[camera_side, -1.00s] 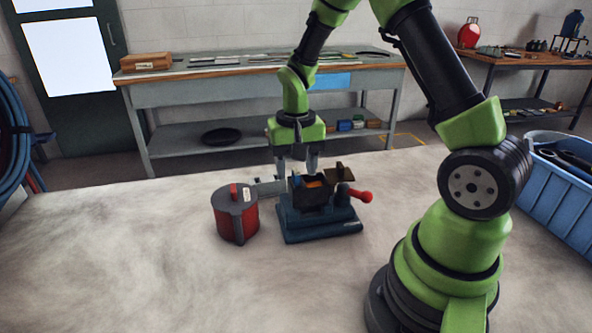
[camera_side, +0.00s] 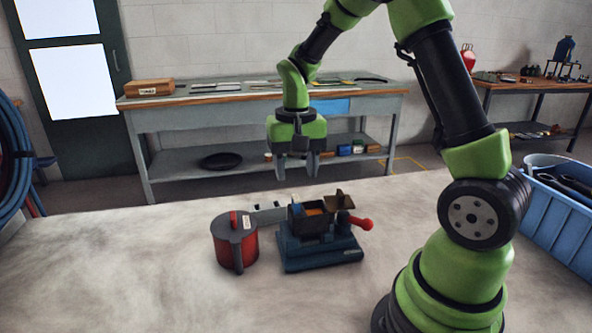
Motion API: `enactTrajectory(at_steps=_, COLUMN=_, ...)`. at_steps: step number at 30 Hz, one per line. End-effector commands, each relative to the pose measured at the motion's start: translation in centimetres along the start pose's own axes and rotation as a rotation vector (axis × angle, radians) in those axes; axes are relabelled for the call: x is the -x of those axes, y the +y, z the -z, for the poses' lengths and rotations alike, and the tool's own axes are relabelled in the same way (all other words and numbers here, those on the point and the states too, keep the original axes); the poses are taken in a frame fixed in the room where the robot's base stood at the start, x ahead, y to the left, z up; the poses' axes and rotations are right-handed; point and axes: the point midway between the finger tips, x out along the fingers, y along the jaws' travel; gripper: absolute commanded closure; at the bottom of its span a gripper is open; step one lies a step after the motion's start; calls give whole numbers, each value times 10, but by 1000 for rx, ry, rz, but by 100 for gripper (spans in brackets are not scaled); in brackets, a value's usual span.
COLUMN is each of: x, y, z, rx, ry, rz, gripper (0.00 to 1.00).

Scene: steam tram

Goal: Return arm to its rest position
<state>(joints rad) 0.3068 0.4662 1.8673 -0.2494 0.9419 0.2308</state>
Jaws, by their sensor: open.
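My gripper (camera_side: 297,172) hangs above the table, pointing down, with its jaws apart and nothing between them. Below it on the table stands a dark blue device (camera_side: 318,250) with an open box on top. Something orange shows inside the box, a brown lid stands up at its right, and a red-knobbed lever (camera_side: 361,223) sticks out to the right. The gripper is clear of the device, above and behind it in the picture.
A red canister (camera_side: 227,250) with a grey lid stands left of the device. A pale grey metal piece (camera_side: 268,211) lies behind them. A blue crate (camera_side: 555,225) holding dark items stands at the right. The front and left of the table (camera_side: 110,265) are clear.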

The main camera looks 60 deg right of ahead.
Motion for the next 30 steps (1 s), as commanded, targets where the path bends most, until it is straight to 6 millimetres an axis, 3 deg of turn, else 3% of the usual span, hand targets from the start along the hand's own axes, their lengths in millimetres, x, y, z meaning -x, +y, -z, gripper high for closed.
enactTrajectory(at_steps=13, x=1, y=0, z=0, rx=1, ry=2, rz=2, gripper=49)
enactTrajectory(at_steps=17, x=16, y=-4, z=-9, rx=23, ry=31, rz=29, gripper=49)
enactTrajectory(at_steps=20, x=42, y=-8, z=-26, rx=66, ry=84, rz=77, gripper=49)
enactTrajectory(at_steps=24, x=82, y=-11, z=-64, rx=150, ry=175, rz=172, gripper=49)
enactTrajectory(at_steps=30, x=119, y=-2, z=-124, rx=275, ry=301, rz=317, gripper=49)
